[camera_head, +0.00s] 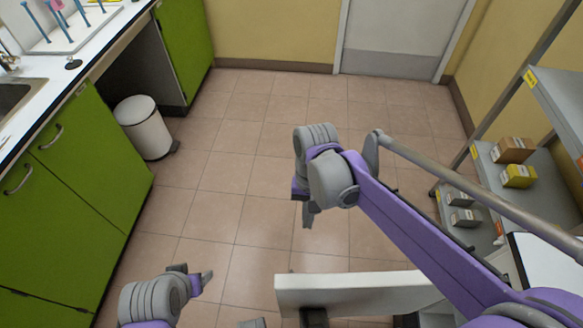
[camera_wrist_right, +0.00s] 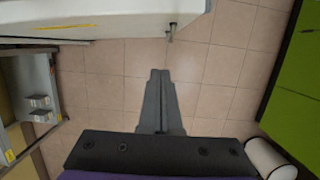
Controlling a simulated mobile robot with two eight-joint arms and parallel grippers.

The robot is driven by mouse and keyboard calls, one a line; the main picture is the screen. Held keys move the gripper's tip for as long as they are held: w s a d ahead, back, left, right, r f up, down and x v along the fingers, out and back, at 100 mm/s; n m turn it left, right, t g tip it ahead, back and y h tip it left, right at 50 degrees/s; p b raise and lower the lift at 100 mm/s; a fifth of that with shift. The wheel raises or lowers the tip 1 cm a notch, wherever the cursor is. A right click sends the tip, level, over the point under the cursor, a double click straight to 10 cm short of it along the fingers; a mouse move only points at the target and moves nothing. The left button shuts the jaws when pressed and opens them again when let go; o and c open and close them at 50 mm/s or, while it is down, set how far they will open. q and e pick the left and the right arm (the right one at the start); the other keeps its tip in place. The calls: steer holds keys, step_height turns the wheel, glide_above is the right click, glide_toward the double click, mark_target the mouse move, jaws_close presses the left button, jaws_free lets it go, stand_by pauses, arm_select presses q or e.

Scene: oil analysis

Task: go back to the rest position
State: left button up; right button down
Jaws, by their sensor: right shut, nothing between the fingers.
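My right gripper (camera_head: 307,214) hangs over the tiled floor in the middle of the head view, at the end of the purple arm that comes in from the right. In the right wrist view its two fingers (camera_wrist_right: 160,76) lie together, shut and empty, with only floor tiles beyond the tips. My left gripper (camera_head: 206,279) shows at the bottom left of the head view. Only a small dark finger part of it is visible, so its opening cannot be told.
Green cabinets (camera_head: 75,185) with a sink counter stand left, beside a white bin (camera_head: 144,128). A metal shelf with small boxes (camera_head: 513,150) stands right. A white panel (camera_head: 350,291) lies below my right gripper. Open floor reaches the grey door (camera_head: 398,38).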

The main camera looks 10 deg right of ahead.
steer(key=s+d+r+n+t+p, duration=0.3)
steer(key=s+d+r+t+p, duration=0.3)
steer(key=r+p, duration=0.5)
steer(key=shift+s+d+t+h+p, duration=0.4)
steer(key=shift+d+t+p, duration=0.05)
steer(key=shift+d+t, duration=0.6)
